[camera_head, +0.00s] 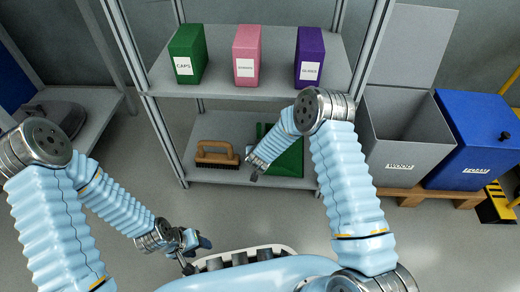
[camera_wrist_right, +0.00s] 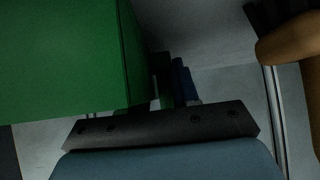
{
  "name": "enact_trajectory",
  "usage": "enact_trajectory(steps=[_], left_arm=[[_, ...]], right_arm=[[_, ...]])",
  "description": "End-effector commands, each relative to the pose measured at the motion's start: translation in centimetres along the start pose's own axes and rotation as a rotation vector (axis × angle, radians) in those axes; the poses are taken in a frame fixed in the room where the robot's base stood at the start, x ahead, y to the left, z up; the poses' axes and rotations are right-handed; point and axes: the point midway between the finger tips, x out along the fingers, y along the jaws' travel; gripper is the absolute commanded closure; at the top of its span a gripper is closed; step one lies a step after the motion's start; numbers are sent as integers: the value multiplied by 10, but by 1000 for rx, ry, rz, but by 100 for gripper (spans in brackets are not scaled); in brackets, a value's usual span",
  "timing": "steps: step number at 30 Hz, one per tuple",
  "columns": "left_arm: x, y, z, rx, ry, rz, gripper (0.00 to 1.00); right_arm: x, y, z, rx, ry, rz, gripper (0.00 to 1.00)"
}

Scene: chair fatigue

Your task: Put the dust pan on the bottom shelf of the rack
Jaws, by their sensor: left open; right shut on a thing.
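The green dust pan (camera_head: 288,160) is at the bottom shelf (camera_head: 205,180) of the grey rack, on its right part, partly covered by my right arm. I cannot tell whether it rests on the shelf or is held just above it. My right gripper (camera_head: 254,174) is at the pan's left front side and shut on it. In the right wrist view the pan (camera_wrist_right: 65,55) fills the upper left, and the fingertips (camera_wrist_right: 178,82) are mostly in shadow. My left gripper (camera_head: 192,245) is open and empty, low in front of the rack.
A brush (camera_head: 217,154) with a brown handle lies on the bottom shelf, left of the pan. Green, pink and purple boxes (camera_head: 247,55) stand on the shelf above. A grey bin (camera_head: 405,140) and a blue bin (camera_head: 475,140) stand on a pallet at right.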

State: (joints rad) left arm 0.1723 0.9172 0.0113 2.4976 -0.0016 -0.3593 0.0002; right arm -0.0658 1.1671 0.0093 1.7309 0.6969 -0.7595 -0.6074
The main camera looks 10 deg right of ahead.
Motion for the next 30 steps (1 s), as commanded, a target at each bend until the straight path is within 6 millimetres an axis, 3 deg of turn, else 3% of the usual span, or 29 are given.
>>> enact_trajectory(steps=[2,3,7,17,20,30], left_arm=[[0,0,0,0,0,0,48],[0,0,0,0,0,0,48],[0,0,0,0,0,0,48],[0,0,0,0,0,0,48],[-5,2,0,0,-1,0,48],[-23,9,0,1,-5,1,48]], right_arm=[[2,0,2,-1,0,0,100],[1,0,1,0,0,0,64],[1,0,1,0,0,0,44],[-1,0,-1,0,0,0,44],[-14,-1,-2,-1,-1,-2,44],[-90,-1,-3,-1,-1,-2,44]])
